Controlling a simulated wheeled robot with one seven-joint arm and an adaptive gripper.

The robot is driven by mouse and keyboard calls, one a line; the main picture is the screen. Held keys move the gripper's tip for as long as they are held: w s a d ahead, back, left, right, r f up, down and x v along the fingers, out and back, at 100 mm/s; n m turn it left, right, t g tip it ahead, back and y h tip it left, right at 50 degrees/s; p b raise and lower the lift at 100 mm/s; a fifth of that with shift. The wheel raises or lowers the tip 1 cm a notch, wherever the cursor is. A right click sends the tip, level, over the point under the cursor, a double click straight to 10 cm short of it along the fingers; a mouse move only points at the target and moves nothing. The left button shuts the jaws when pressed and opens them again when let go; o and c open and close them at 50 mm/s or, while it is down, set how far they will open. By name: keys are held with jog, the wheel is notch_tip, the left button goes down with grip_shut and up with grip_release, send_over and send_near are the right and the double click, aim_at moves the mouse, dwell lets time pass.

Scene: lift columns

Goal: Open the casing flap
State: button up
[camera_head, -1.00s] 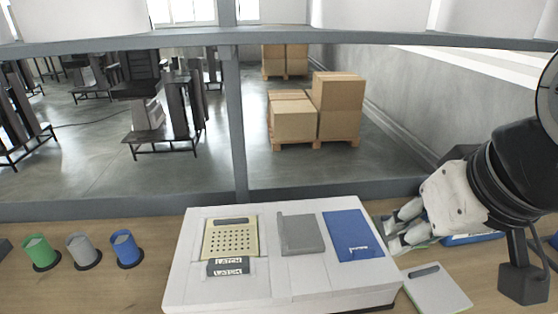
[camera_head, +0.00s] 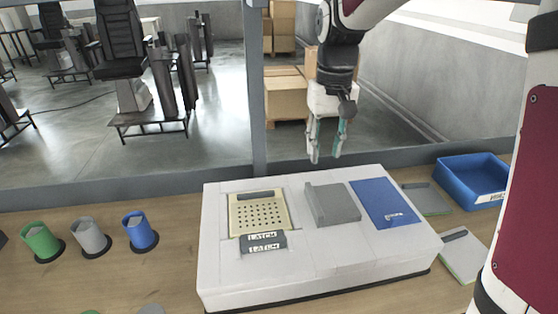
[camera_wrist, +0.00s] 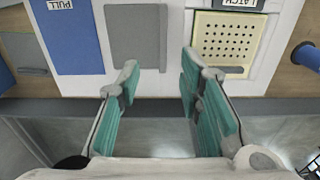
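The white casing (camera_head: 320,285) sits on the wooden table. Its top carries a beige perforated panel (camera_head: 259,212) with a dark strip marked LATCH (camera_head: 263,241), a grey plate (camera_head: 333,203) and a blue panel (camera_head: 384,203) with a white label. In the wrist view this label reads PULL (camera_wrist: 59,4) on the blue panel (camera_wrist: 75,45). The grey plate (camera_wrist: 136,38) stands slightly proud of the casing in the head view. My gripper (camera_head: 326,158) is open and empty, pointing down at the casing's far edge, behind the grey plate. In the wrist view its fingers (camera_wrist: 160,74) are apart.
Green (camera_head: 41,241), grey (camera_head: 91,235) and blue (camera_head: 140,231) cups stand left of the casing. A blue tray (camera_head: 472,181) and flat grey-topped pieces (camera_head: 463,254) lie to the right. A grey post (camera_head: 255,90) rises behind the table.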

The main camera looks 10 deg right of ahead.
aim_at(315, 199)
jog(key=f, duration=1)
jog(key=w+f+p, duration=0.1)
jog(key=f, duration=0.4)
jog(key=shift+a, duration=0.35)
jog(key=shift+r, duration=0.1)
grip_shut()
